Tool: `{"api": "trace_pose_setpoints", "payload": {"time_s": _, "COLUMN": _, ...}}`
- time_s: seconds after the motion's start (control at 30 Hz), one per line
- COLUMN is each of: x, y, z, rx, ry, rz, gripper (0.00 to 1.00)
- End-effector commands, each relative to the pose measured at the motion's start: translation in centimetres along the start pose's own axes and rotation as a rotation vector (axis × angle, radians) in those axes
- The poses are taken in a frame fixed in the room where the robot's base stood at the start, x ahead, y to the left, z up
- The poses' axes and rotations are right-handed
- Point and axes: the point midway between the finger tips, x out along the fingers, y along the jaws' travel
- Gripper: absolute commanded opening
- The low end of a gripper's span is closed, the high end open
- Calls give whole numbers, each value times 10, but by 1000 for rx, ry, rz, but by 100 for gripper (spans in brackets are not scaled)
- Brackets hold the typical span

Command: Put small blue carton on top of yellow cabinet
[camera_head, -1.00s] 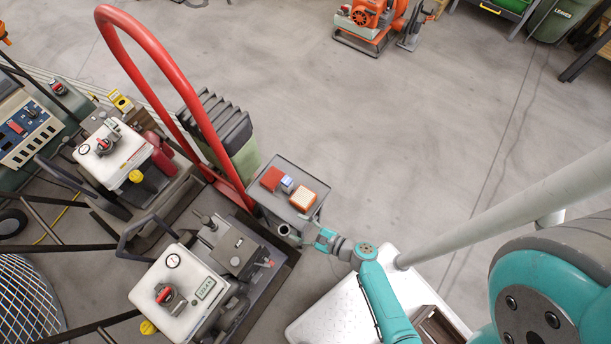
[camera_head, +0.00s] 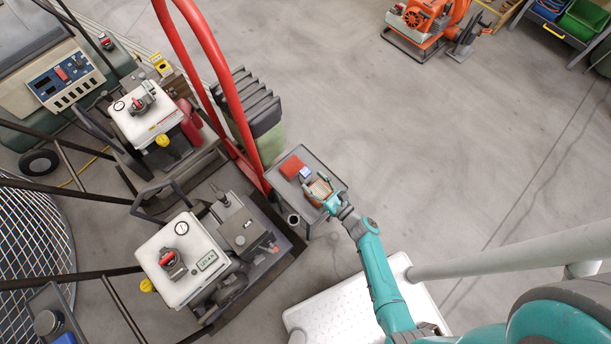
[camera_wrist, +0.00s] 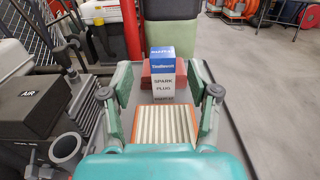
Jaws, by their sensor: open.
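The small blue carton (camera_head: 306,173) lies on a grey cart top (camera_head: 293,156). An orange-framed pleated filter (camera_wrist: 162,125) lies nearer than the carton, between the fingers. I cannot make out a yellow cabinet in either view.
A red box (camera_head: 292,166) lies behind the carton. A red curved handle (camera_head: 215,70) and a green bin with a dark ribbed top (camera_head: 252,105) stand left of the cart. Machines with white tanks (camera_head: 180,260) crowd the left. Open floor lies right.

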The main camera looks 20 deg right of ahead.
Motion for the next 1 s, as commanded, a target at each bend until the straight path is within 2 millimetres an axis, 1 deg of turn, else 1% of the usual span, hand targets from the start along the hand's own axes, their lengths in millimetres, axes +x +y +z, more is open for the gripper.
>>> {"api": "trace_pose_setpoints", "payload": {"time_s": 0.2, "x": 28, "y": -3, "z": 0, "rx": -2, "ry": -2, "rz": 4, "gripper": 60}}
{"api": "trace_pose_setpoints", "payload": {"time_s": 0.33, "x": 44, "y": -3, "z": 0, "rx": -2, "ry": -1, "rz": 3, "gripper": 60}}
{"api": "trace_pose_setpoints", "payload": {"time_s": 0.47, "x": 50, "y": -4, "z": 0, "rx": -1, "ry": 1, "rz": 1, "gripper": 60}}
{"api": "trace_pose_setpoints", "payload": {"time_s": 0.67, "x": 51, "y": -4, "z": 0, "rx": -1, "ry": 1, "rz": 0, "gripper": 60}}
{"api": "trace_pose_setpoints", "payload": {"time_s": 0.7, "x": 51, "y": -4, "z": 0, "rx": -1, "ry": 1, "rz": 0, "gripper": 55}}
{"api": "trace_pose_setpoints", "payload": {"time_s": 0.77, "x": 51, "y": -4, "z": 0, "rx": -1, "ry": 1, "rz": 0, "gripper": 40}}
{"api": "trace_pose_setpoints", "payload": {"time_s": 0.8, "x": 51, "y": -4, "z": 0, "rx": -1, "ry": 0, "rz": 0, "gripper": 30}}
{"api": "trace_pose_setpoints", "payload": {"time_s": 0.87, "x": 51, "y": -4, "z": 0, "rx": -1, "ry": 0, "rz": 0, "gripper": 15}}
{"api": "trace_pose_setpoints", "payload": {"time_s": 0.9, "x": 51, "y": -4, "z": 0, "rx": -1, "ry": 0, "rz": 0, "gripper": 5}}
{"api": "trace_pose_setpoints", "payload": {"time_s": 0.93, "x": 51, "y": -4, "z": 0, "rx": -1, "ry": 0, "rz": 0, "gripper": 0}}
{"api": "trace_pose_setpoints", "payload": {"time_s": 1.0, "x": 51, "y": -4, "z": 0, "rx": -2, "ry": 0, "rz": 0, "gripper": 0}}
